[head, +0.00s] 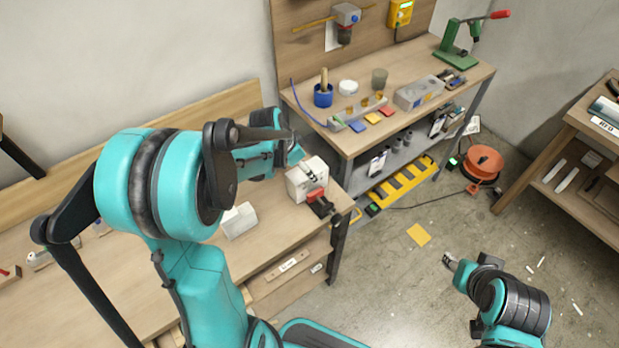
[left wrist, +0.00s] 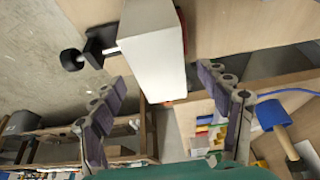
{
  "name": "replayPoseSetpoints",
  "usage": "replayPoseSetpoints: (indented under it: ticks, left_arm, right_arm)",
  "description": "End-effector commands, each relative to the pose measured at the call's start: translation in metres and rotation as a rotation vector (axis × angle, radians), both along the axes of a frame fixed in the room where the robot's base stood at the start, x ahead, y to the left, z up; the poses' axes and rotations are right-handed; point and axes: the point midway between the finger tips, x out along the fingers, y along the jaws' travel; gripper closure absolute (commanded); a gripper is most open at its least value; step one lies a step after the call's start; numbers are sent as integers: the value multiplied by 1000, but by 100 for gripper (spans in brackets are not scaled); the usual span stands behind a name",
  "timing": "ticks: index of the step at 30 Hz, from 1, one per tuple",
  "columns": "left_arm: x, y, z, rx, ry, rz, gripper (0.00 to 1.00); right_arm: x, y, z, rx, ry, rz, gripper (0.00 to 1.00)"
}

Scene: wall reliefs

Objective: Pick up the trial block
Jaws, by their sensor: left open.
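A white block (head: 303,182), which I take to be the trial block, sits near the right end of the wooden bench. It also shows large in the left wrist view (left wrist: 152,50), angled between the two fingers. My left gripper (head: 305,165) is open at the block, with a finger on either side in the wrist view. I cannot tell whether either finger touches it. My right gripper (head: 449,261) is low at the right, over the floor and away from the bench; its jaws are too small to read.
A black and red clamp (head: 319,202) stands against the block. A second pale block (head: 239,220) lies on the bench. An orange cable reel (head: 483,163) is on the floor.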

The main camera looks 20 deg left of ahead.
Motion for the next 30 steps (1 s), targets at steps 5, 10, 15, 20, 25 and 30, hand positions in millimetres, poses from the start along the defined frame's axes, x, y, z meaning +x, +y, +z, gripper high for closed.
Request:
replayPoseSetpoints:
  ticks: [5, 10, 15, 20, 25, 30]
  left_arm:
    - [3, -2, -25, 0, 0, 1, 24]
    - [10, -6, -46, 0, 0, 1, 24]
    - [10, -7, -47, 0, 0, 1, 24]
    - [10, -7, -47, 0, 0, 2, 51]
    - [10, -7, -46, 0, 0, 2, 91]
    - [10, -7, -46, 0, 0, 2, 91]
  right_arm:
    - [0, 0, -13, 0, 0, 0, 60]
    - [0, 0, -21, 0, 0, 0, 60]
    - [0, 0, -20, 0, 0, 0, 60]
    - [0, 0, -20, 0, 0, 0, 60]
    - [0, 0, -20, 0, 0, 0, 60]
    - [0, 0, -20, 0, 0, 0, 60]
